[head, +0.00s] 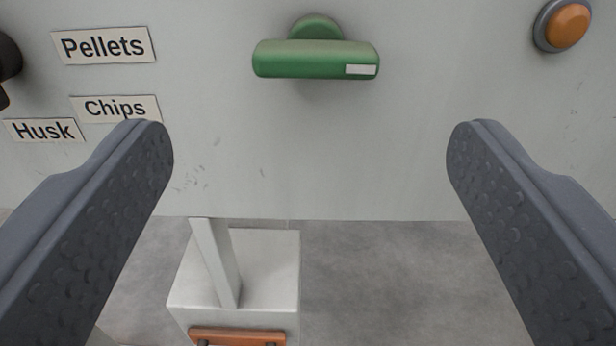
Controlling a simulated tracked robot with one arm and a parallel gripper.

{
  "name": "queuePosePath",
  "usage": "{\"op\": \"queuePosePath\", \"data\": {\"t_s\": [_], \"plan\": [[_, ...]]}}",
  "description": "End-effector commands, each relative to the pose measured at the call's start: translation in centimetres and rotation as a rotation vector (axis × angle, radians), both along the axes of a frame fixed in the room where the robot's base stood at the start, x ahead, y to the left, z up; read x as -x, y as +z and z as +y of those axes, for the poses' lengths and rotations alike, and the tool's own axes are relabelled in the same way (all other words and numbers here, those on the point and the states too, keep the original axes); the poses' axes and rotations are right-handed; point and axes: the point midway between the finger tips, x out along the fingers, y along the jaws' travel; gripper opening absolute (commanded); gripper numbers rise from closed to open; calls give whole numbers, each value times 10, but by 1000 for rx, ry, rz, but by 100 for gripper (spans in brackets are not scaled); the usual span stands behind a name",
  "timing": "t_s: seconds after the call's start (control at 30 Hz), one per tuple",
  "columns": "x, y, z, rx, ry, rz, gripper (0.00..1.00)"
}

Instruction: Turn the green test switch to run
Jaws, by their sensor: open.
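The green test switch (315,60) sticks out from the pale grey panel at the top middle of the head view. Its bar handle lies roughly level, with a small white mark at its right end. A round green hub shows behind the bar. My gripper (309,150) is open, with its two dark textured fingers wide apart at left and right. The switch lies above and between the fingertips in the picture, and neither finger touches it. No run label is visible near the switch.
The panel (400,170) carries labels Pellets (104,45), Chips (116,108) and Husk (44,131) at left. An orange button (566,25) sits at upper right, and a dark knob is cut off at the left edge. Below are a pale box (265,265) and grey floor (390,270).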

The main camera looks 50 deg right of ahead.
Motion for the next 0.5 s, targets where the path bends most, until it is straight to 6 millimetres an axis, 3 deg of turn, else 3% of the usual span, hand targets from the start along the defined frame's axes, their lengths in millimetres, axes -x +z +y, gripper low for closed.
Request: {"op": "queuePosePath", "data": {"t_s": [0.5], "plan": [[14,-4,17,3,-4,-4,76]]}}
